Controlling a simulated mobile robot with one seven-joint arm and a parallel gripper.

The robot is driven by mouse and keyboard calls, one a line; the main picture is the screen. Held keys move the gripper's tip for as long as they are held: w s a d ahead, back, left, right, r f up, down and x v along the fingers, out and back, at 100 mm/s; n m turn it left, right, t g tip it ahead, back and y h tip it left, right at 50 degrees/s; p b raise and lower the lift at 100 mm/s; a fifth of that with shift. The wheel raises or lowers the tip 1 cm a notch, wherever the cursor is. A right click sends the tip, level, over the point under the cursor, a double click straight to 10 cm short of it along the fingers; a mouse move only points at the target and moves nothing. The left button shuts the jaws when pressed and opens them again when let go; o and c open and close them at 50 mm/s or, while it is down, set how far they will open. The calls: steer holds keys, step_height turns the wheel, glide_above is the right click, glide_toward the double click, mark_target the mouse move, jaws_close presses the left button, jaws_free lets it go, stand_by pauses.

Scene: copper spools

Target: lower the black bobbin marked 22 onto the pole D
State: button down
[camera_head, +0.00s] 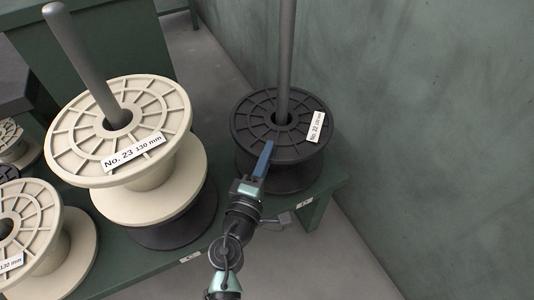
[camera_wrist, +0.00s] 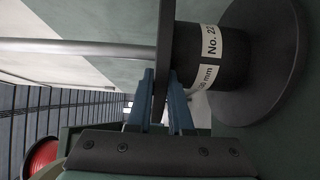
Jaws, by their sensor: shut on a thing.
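The black bobbin marked 22 (camera_head: 252,117) is at the right end of the green bench, its upper flange facing up. A grey pole (camera_head: 287,50) passes through its centre hole and stands well above it. My gripper (camera_head: 265,153) is at the near edge of the upper flange. In the wrist view my gripper (camera_wrist: 163,88) has its blue fingers on both sides of that flange, shut on it. The bobbin's labelled core (camera_wrist: 211,55) and lower flange (camera_wrist: 270,70) show there. I cannot tell whether the lower flange touches the bench.
A cream bobbin marked 23 (camera_head: 68,138) sits left on another pole (camera_head: 80,55), above a black bobbin (camera_head: 190,225). More cream bobbins (camera_head: 48,200) stand at far left. A green wall (camera_head: 430,120) rises close on the right. A red spool (camera_wrist: 40,155) shows in the wrist view.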

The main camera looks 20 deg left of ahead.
steer(key=shift+f+b, duration=0.25)
steer(key=shift+b, duration=0.3)
steer(key=c, duration=0.7)
jaws_free()
steer(key=shift+c, duration=0.2)
steer(key=shift+f, duration=0.25)
steer(key=s+d, duration=0.1)
steer(key=s, duration=1.1)
steer(key=shift+s+d+r, duration=0.15)
steer(key=shift+s+d, duration=0.15)
steer(key=shift+s, duration=0.1)
steer(key=shift+r, duration=0.1)
